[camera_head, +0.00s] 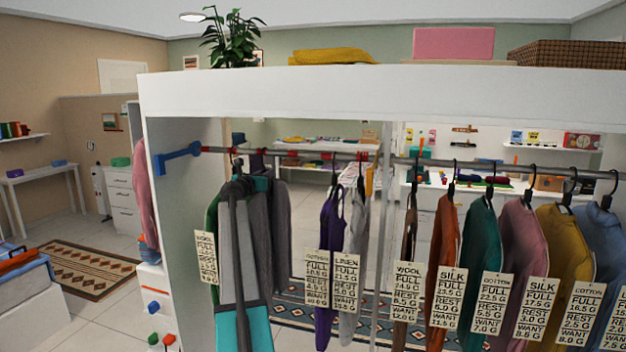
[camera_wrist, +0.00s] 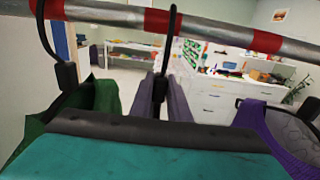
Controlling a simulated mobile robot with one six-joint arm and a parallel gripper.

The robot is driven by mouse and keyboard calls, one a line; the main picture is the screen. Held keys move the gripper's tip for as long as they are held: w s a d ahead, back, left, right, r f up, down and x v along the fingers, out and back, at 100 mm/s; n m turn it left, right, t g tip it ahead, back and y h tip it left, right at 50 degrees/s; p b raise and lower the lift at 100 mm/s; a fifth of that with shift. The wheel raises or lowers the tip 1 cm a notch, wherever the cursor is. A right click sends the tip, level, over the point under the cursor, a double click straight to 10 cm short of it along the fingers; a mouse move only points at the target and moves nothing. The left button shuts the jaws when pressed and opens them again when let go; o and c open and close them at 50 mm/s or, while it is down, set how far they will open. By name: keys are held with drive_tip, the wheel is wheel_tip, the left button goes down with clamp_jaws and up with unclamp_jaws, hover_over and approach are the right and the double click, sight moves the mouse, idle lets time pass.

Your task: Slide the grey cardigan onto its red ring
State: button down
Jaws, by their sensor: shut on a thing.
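The grey cardigan (camera_head: 262,235) hangs by a black hook on the rail, at the left end of the wardrobe. My gripper (camera_head: 238,190) is shut on its hanger just below the rail, and my arm hides much of the garment. In the wrist view, my gripper (camera_wrist: 160,92) is at the hanger neck, with grey cloth (camera_wrist: 182,100) behind. The hook (camera_wrist: 173,28) crosses the rail at the right edge of a red ring (camera_wrist: 157,20). Other red rings show on the rail to the left and right (camera_wrist: 266,42). Which ring is the cardigan's I cannot tell.
A green garment (camera_wrist: 95,105) hangs close on the left. A purple garment (camera_wrist: 265,125) hangs on the right beyond a gap. Several tagged garments, such as the orange one (camera_head: 443,245), fill the rail's right half. A blue bracket (camera_head: 177,158) holds the rail's left end.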

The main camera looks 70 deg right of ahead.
drive_tip(key=shift+w, duration=0.3)
drive_tip(key=c, duration=2.1)
unclamp_jaws()
drive_tip(key=shift+w, duration=0.15)
drive_tip(key=o, duration=0.5)
drive_tip(key=shift+f, duration=0.1)
drive_tip(key=shift+a, duration=0.1)
drive_tip(key=a, duration=0.4)
drive_tip(key=a+b, duration=0.1)
drive_tip(key=a, duration=0.3)
drive_tip(key=s+a+b, duration=0.1)
drive_tip(key=a, duration=0.3)
drive_tip(key=shift+a, duration=0.3)
drive_tip(key=shift+a+b, duration=0.3)
drive_tip(key=shift+a, duration=0.2)
drive_tip(key=shift+r, duration=0.2)
